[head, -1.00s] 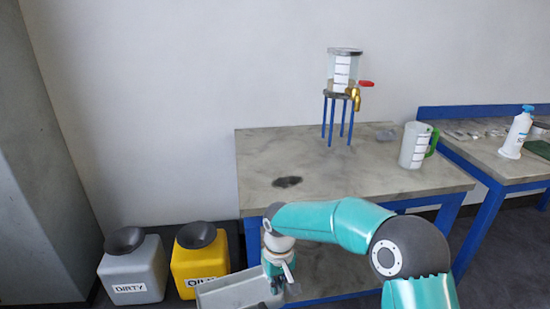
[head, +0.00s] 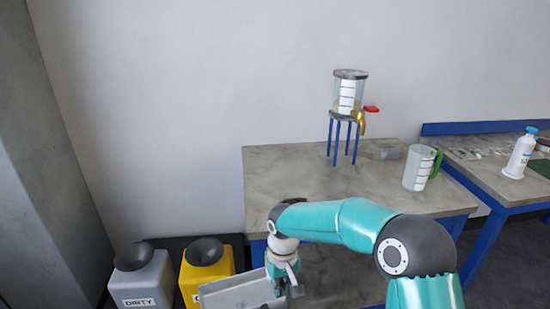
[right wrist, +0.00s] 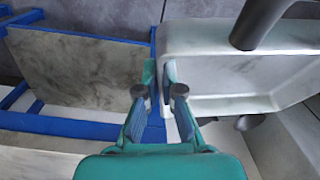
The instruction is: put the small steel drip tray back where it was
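The tray's lower part is cut off in the head view. My left gripper is not in view.
A glass vessel (head: 350,92) with a brass tap (head: 360,124) stands on blue legs on the table (head: 270,165). Dirty (head: 142,277) and yellow (head: 205,273) containers with funnels stand left. The table's left part is bare.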

